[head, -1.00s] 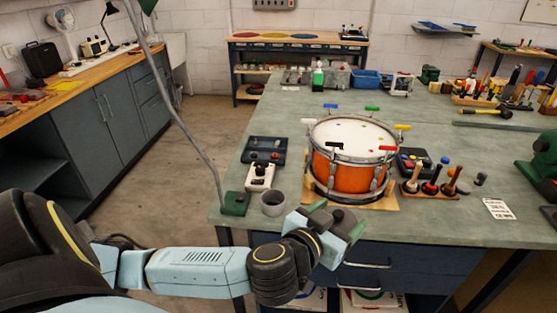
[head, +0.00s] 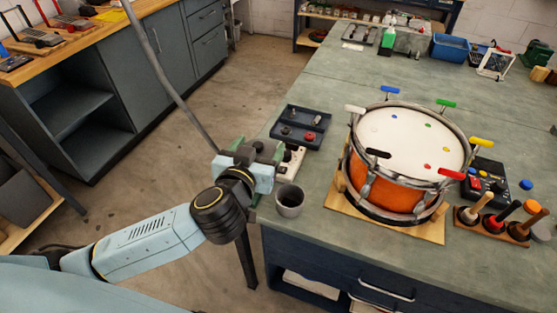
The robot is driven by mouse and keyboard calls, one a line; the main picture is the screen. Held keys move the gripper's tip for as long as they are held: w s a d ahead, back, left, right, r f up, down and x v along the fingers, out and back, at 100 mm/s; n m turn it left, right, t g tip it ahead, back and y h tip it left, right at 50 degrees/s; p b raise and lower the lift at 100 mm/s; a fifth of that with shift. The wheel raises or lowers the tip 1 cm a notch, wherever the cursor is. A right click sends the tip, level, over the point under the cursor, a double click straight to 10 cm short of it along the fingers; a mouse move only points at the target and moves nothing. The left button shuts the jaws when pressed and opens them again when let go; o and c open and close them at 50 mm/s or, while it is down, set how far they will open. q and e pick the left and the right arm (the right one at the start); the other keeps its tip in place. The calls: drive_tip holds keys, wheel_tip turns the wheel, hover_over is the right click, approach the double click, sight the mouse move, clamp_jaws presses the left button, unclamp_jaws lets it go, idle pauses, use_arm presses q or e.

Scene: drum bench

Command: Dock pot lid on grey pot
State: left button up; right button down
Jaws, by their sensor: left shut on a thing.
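The grey pot (head: 289,201) stands upright near the left front edge of the bench, with its open top and dark inside showing. My left gripper (head: 258,150) is up and to the left of the pot, apart from it, near the bench's left edge. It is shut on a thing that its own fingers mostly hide. I take this for the pot lid, but I cannot make out its shape. Nothing sits on the pot. My right gripper is not in view.
An orange drum (head: 385,190) with coloured keys stands on a wooden board right of the pot. A dark tray (head: 300,126) and a partly hidden white box (head: 294,158) lie behind. A mallet rack (head: 490,226) is at right. Bare bench top lies in front.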

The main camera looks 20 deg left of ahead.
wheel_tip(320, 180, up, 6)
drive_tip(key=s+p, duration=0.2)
drive_tip(key=p, duration=0.4)
use_arm(q)
drive_tip(key=d+f+n+y, duration=0.1)
drive_tip(key=d+f, duration=0.1)
drive_tip(key=w+d+f+n+g+y+b, duration=0.1)
drive_tip(key=d+f, duration=0.1)
drive_tip(key=f, duration=0.1)
drive_tip(key=d+f+n+y, duration=0.1)
drive_tip(key=d+f+y, duration=0.1)
drive_tip(key=d+f, duration=0.1)
drive_tip(key=shift+w, duration=0.2)
wheel_tip(320, 180, down, 5)
drive_tip(key=b, duration=0.7)
drive_tip(key=shift+r, duration=0.1)
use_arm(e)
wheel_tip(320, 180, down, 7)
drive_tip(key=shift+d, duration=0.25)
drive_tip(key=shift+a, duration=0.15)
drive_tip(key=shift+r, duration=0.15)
use_arm(q)
drive_tip(key=shift+s+p, duration=0.1)
drive_tip(key=shift+p, duration=0.65)
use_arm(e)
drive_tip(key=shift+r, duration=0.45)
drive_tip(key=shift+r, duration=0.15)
